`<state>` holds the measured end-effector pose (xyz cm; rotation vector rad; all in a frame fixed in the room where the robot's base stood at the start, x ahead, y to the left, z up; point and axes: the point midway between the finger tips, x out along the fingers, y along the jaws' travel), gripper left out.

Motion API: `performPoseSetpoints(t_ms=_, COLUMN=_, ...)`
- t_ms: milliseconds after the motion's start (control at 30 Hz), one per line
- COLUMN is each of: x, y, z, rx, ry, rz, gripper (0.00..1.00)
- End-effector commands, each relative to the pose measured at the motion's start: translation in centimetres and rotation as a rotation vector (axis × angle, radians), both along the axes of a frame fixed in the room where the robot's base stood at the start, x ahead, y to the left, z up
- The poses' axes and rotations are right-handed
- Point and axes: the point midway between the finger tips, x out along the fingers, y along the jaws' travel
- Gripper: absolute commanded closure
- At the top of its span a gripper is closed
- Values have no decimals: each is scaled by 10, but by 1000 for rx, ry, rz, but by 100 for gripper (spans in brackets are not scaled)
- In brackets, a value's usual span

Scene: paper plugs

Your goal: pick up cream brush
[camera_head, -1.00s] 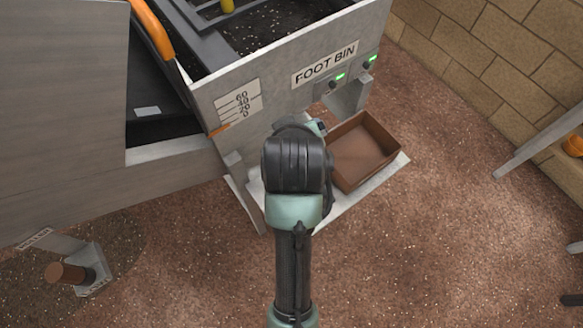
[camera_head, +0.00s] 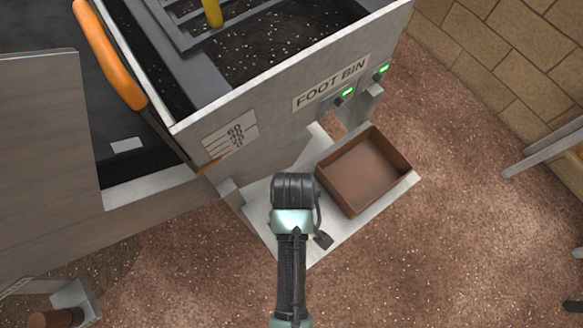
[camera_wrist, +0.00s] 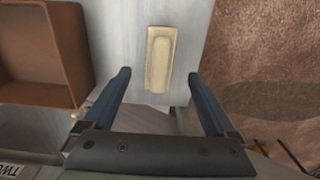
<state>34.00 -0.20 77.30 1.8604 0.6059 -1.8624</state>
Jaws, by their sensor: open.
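The cream brush (camera_wrist: 160,57) shows in the wrist view as a pale oblong block. It lies lengthwise on a light grey plate (camera_wrist: 130,22), near the top middle of the picture. My gripper (camera_wrist: 159,73) is open, with its two dark blue fingers spread wide apart. The brush lies between and beyond the fingertips, with a gap on either side, and nothing is held. The depth between fingers and brush is hard to tell. In the head view, my arm stands over the plate and I cannot make out the brush.
A brown open tray (camera_head: 364,170) sits on the plate, right of my arm in the head view. The grey machine marked FOOT BIN (camera_head: 330,84) rises behind the plate, with an orange handle (camera_head: 108,55).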

Motion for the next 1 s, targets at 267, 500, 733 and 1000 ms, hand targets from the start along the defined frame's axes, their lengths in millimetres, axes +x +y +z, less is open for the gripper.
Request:
performPoseSetpoints(t_ms=267, x=1, y=0, z=-25, rx=0, ry=0, rz=0, gripper=9)
performPoseSetpoints(t_ms=500, x=2, y=1, z=-60, rx=0, ry=0, rz=-1, gripper=9)
performPoseSetpoints(t_ms=733, x=2, y=1, z=-74, rx=0, ry=-2, rz=-1, gripper=9)
performPoseSetpoints(t_ms=1000, x=3, y=1, z=-73, rx=0, ry=-3, rz=-1, gripper=29)
